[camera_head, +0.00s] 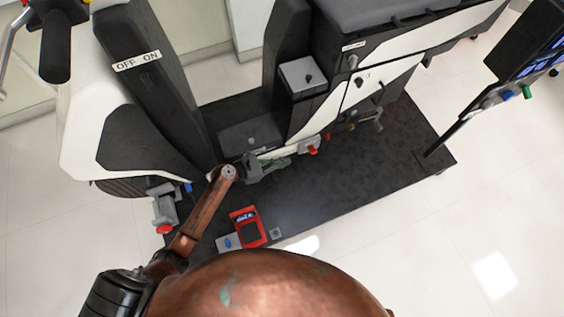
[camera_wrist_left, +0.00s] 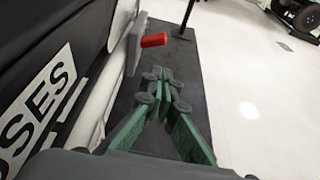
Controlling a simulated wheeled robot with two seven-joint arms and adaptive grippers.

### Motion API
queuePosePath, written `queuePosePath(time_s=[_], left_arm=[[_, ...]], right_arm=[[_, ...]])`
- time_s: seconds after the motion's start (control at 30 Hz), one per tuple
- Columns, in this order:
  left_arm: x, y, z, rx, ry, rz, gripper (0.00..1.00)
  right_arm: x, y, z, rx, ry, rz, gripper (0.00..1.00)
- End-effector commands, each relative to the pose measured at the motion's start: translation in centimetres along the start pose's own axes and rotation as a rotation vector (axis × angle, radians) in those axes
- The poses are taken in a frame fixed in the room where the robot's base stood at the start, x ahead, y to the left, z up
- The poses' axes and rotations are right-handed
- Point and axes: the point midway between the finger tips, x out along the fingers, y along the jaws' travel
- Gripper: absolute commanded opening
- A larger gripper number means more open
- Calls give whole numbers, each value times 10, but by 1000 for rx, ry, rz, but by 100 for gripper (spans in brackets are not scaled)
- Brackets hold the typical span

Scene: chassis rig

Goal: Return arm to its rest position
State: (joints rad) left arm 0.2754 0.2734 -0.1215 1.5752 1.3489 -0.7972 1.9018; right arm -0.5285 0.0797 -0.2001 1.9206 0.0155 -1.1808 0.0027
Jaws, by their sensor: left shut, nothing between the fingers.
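My left arm (camera_head: 203,215) comes in from the lower left in the head view, copper-brown, reaching up toward the machine's base. My left gripper (camera_head: 284,163) is beside the lower white panel of the chassis rig, pointing right. In the left wrist view its green fingers (camera_wrist_left: 166,92) meet at the tips, shut and empty. A red handle (camera_wrist_left: 153,40) is ahead of the fingertips and apart from them in that view. In the head view a red knob (camera_head: 312,150) is just right of the fingers. My right gripper is not in view.
The rig's dark base plate (camera_head: 370,165) spreads under the gripper. A red device (camera_head: 248,227) lies at its front edge. A screen on a pole (camera_head: 530,50) stands right. Pale floor is clear in front.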

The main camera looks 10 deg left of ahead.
Motion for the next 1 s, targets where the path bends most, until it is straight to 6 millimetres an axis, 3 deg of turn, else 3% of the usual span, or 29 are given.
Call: queuePosePath(time_s=[0.17,0.77,0.87,1.0], left_arm=[[-9,0,0,1,1,-1,0],[-10,-2,-2,9,5,-3,0],[-18,-16,-13,92,36,-19,0],[-51,-60,-50,425,154,-94,0]], right_arm=[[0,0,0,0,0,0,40],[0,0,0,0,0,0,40],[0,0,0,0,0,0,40],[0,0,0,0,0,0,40]])
